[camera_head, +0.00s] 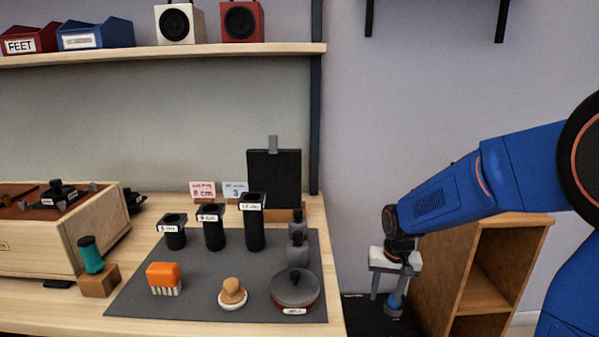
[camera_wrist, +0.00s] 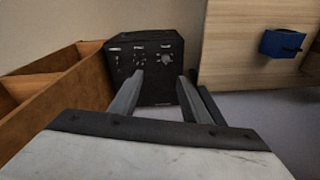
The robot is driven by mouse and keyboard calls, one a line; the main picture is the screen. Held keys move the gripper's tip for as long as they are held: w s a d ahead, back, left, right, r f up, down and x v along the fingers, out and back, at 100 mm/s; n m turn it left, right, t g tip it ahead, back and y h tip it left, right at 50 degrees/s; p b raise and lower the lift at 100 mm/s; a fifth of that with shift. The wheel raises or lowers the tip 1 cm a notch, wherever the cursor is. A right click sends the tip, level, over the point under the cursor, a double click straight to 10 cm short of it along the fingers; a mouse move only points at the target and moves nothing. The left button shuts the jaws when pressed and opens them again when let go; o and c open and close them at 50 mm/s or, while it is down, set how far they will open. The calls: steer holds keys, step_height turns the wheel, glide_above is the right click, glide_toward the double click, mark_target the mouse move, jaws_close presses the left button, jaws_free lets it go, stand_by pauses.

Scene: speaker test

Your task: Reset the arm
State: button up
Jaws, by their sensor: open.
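My gripper (camera_head: 385,285) hangs to the right of the workbench, in front of a wooden shelf unit. It points down and its fingers are apart with nothing between them. In the wrist view my gripper (camera_wrist: 161,82) shows two grey fingers spread in front of a black box with knobs (camera_wrist: 147,55). A dark surface (camera_head: 358,312) lies below the gripper in the head view. My blue arm reaches in from the right.
The workbench (camera_head: 333,290) holds a grey mat (camera_head: 200,285) with black cylinders, an orange brush (camera_head: 163,274) and a round dark pot (camera_head: 295,290). An open wooden shelf unit (camera_head: 532,235) stands right of my gripper. A wall shelf (camera_head: 200,50) holds bins and speakers.

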steer(key=s+d+r+t, duration=0.1)
steer(key=s+r, duration=0.3)
steer(key=s, duration=0.5)
steer(key=s+d+r+n+t, duration=0.1)
steer(key=s+r, duration=0.3)
steer(key=s, duration=0.4)
steer(key=s+d+r+n+t, duration=0.1)
steer(key=s+r, duration=0.3)
steer(key=s, duration=0.5)
steer(key=shift+s+d+r+t, duration=0.3)
steer(key=shift+s+d+r, duration=0.05)
steer(key=shift+d, duration=0.3)
